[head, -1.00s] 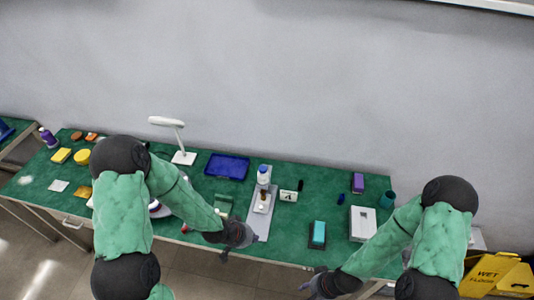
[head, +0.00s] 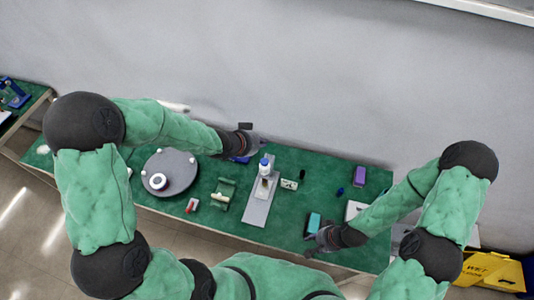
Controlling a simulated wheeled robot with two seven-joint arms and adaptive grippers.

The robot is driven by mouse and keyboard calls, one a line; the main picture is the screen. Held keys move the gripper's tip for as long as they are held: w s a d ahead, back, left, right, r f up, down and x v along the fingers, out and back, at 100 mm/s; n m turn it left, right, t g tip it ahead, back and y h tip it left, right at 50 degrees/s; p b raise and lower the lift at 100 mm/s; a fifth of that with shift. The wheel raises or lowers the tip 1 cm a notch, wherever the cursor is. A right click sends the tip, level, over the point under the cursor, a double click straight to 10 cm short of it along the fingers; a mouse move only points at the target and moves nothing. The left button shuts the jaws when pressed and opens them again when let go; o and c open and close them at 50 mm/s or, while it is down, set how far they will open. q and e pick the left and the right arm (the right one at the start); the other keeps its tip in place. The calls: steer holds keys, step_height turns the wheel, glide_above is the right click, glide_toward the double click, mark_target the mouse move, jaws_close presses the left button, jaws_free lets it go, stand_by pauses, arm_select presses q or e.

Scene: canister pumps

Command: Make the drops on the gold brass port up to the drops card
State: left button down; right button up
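A small white bottle with a blue cap (head: 264,165) stands at the far end of a grey plate (head: 257,211) in the middle of the green table. A pale fitting with a tan part (head: 263,187) sits on that plate below the bottle; I cannot tell whether this is the gold brass port. A small white card with dark marks (head: 289,184) stands just right of the plate; its marks are too small to read. My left gripper (head: 252,141) is above the table's back, over a blue tray. My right gripper (head: 314,242) is at the front edge, by a teal block (head: 313,222). Their fingers are unclear.
A grey round disc (head: 180,165) carrying a white ring stands left, with a green cradle (head: 222,193) and a red-and-white piece (head: 192,205) nearby. A purple box (head: 359,177) and a partly covered white box (head: 353,209) are right. Table around the card is fairly clear.

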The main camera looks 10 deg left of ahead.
mark_target(262, 162)
stand_by(0.4)
arm_select(q)
step_height(262, 162, down, 9)
steer(key=b, duration=0.8)
steer(key=shift+r, duration=0.1)
arm_select(e)
step_height(262, 162, down, 8)
steer(key=shift+f, duration=0.2)
arm_select(q)
steer(key=shift+b, duration=0.3)
stand_by(0.3)
steer(key=shift+f, duration=0.4)
arm_select(e)
steer(key=shift+f, duration=0.3)
